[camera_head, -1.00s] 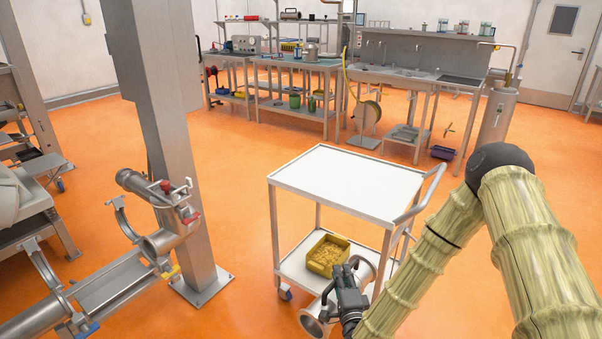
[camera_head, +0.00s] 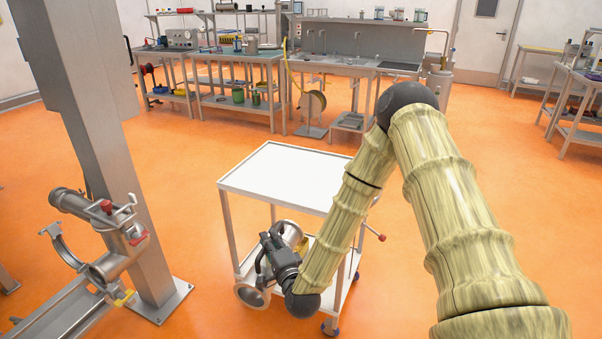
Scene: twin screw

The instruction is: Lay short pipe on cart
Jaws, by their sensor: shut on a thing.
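The short pipe (camera_head: 251,296) is a shiny metal tube with flared ends. My dark gripper (camera_head: 265,262) is shut on its middle; the fingers and my arm hide part of it. One flared end points down and left, the other up and right. The cart (camera_head: 292,178) is a metal trolley with an empty white top. In the picture, the pipe is below the front edge of that top and overlaps the lower shelf. I cannot tell its exact distance from the cart.
A steel column (camera_head: 105,150) and a pipe assembly with clamps (camera_head: 110,232) stand at left. Workbenches (camera_head: 240,75) and a sink unit (camera_head: 335,63) line the back. Orange floor is open at right.

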